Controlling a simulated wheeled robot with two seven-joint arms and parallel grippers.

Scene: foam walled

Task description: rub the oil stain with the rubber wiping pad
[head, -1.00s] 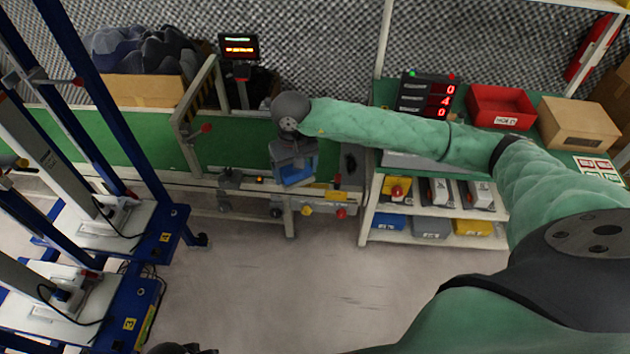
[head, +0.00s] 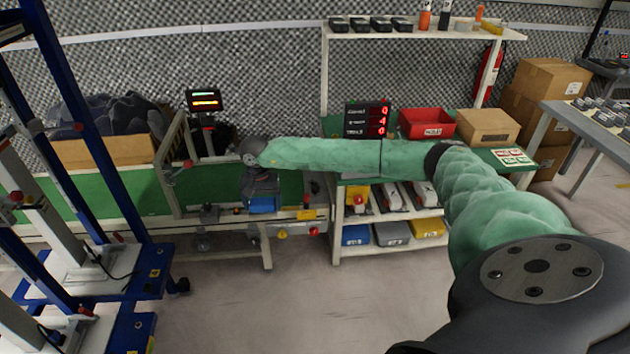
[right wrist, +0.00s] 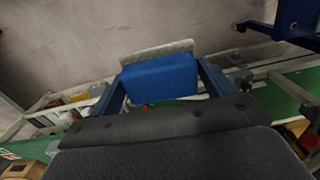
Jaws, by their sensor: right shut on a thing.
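The rubber wiping pad (right wrist: 160,77) is a blue block with a pale grey-white layer along its far side. My right gripper (right wrist: 160,82) is shut on it, one finger on each side. In the head view the right gripper (head: 262,197) points down with the blue pad (head: 262,205) below it, in front of the green bench line. The pad appears to be held in the air, with floor behind it in the right wrist view. I cannot make out the oil stain in either view. My left gripper is not in view.
A green-topped line (head: 110,202) with a frame and display runs behind the gripper. A shelf unit (head: 390,243) with bins stands right of it, carrying a red bin (head: 426,123) and a carton (head: 487,127). Blue-framed racks (head: 115,230) stand left. The middle floor (head: 290,310) is open.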

